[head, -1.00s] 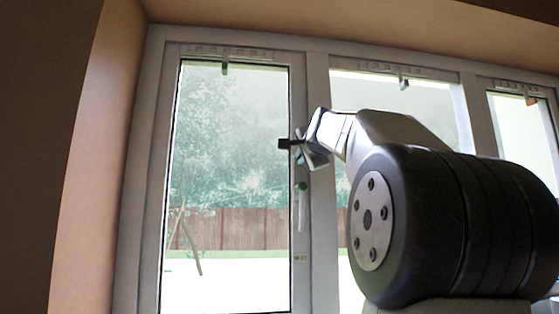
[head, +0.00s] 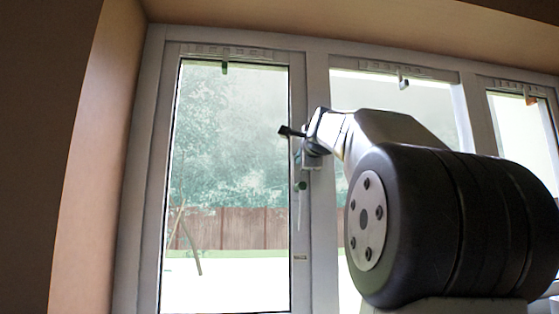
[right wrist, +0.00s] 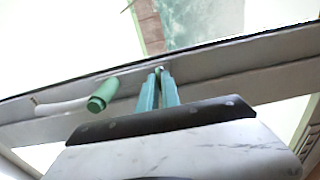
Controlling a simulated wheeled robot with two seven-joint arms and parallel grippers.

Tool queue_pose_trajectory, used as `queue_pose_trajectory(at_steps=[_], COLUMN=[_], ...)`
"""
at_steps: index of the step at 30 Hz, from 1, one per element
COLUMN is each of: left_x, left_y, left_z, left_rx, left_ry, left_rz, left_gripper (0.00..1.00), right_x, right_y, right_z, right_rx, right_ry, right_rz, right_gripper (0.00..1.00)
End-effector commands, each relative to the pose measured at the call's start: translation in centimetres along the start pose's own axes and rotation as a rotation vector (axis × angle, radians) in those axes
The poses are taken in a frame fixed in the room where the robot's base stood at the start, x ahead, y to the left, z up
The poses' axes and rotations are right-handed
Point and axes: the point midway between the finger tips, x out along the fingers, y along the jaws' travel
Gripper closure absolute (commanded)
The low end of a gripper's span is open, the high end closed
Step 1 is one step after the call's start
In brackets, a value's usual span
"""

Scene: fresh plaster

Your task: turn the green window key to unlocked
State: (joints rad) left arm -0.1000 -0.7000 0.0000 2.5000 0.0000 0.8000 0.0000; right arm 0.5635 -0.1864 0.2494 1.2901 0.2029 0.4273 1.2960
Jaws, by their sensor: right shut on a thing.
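My right gripper (head: 302,150) is at the frame upright between the left and middle window panes, above the handle. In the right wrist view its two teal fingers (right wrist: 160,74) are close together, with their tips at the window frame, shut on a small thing. This appears to be the green window key, almost wholly hidden by the fingers; its angle cannot be told. Left of the fingers is a white window handle (right wrist: 62,107) with a round green hub (right wrist: 102,95). In the head view the hub (head: 301,186) shows below the gripper. My left gripper is not in view.
The left pane (head: 235,140) has a green tab (head: 224,68) at its top. A light tab (head: 403,84) and an orange tab (head: 531,101) top the other panes. The window reveal (head: 90,170) stands at the left. My right arm covers much of the right side.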

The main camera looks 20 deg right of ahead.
Motion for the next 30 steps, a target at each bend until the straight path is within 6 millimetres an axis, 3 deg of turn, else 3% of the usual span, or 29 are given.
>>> queue_pose_trajectory(at_steps=[4, 6, 8, 19, 30], left_x=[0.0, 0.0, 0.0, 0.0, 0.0], left_y=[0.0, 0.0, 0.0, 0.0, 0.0], left_z=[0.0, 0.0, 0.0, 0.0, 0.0], left_rx=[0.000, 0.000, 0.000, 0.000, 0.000], left_ry=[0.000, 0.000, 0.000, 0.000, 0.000], left_rz=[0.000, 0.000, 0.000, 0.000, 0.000], left_gripper=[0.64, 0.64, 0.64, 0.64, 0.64], right_x=[0.0, 0.0, 0.0, -0.6, -6.4], right_y=[0.1, 0.1, 0.1, 0.0, 0.0], right_z=[0.0, 0.0, 0.0, 0.0, 0.0], right_rx=[-0.001, -0.001, -0.001, -0.003, -0.002], right_ry=[0.000, 0.000, 0.000, 0.000, 0.001], right_rz=[0.004, 0.004, 0.003, 0.000, 0.000], right_gripper=[1.00, 0.83, 0.74, 0.74, 0.74])
